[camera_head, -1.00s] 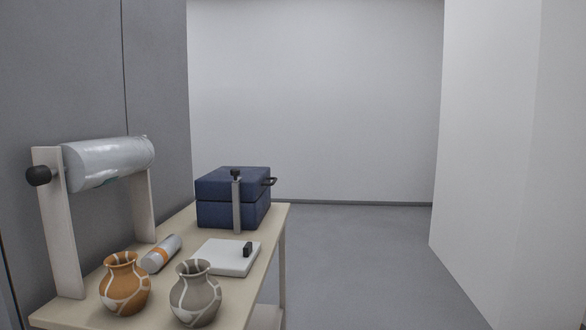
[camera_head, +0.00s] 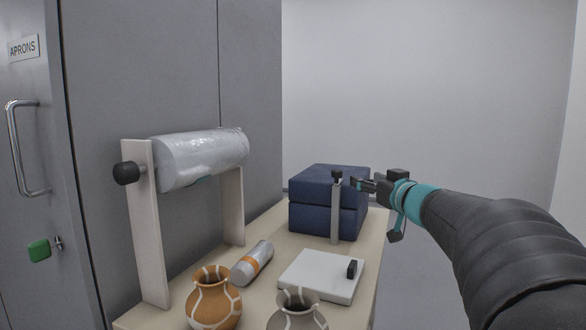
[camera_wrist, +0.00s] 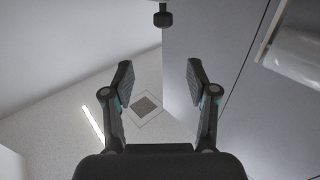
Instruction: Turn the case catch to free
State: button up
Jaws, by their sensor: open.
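The blue case (camera_head: 327,207) stands at the far end of the table. Its catch is a grey upright strip (camera_head: 336,212) on the case's front, topped by a black knob (camera_head: 337,174). A black knob (camera_wrist: 163,17) also shows at the top edge of the wrist view, ahead of the fingers and roughly centred between them. My gripper (camera_head: 360,183) reaches in from the right, with its tips just right of the catch knob. In the wrist view my gripper (camera_wrist: 159,78) is open, with nothing between the fingers. The case's handle is hidden behind my gripper.
A plastic-covered roll (camera_head: 200,157) on a stand is at the table's left. An orange jar (camera_head: 213,300), a grey jar (camera_head: 297,312), a banded cylinder (camera_head: 252,263) and a white slab (camera_head: 318,277) with a black block lie nearer. Grey cabinets (camera_head: 170,70) line the left.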

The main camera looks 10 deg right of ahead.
aim_at(340, 171)
jog(key=shift+n+y, duration=0.3)
jog(key=shift+y, duration=0.3)
jog(key=w, duration=0.4)
jog(key=w+a, duration=0.1)
jog(key=w, duration=0.4)
jog(key=w+a, duration=0.1)
jog(key=w, duration=0.4)
jog(key=shift+w+a+f, duration=0.2)
jog(key=shift+w+a, duration=0.05)
grip_shut()
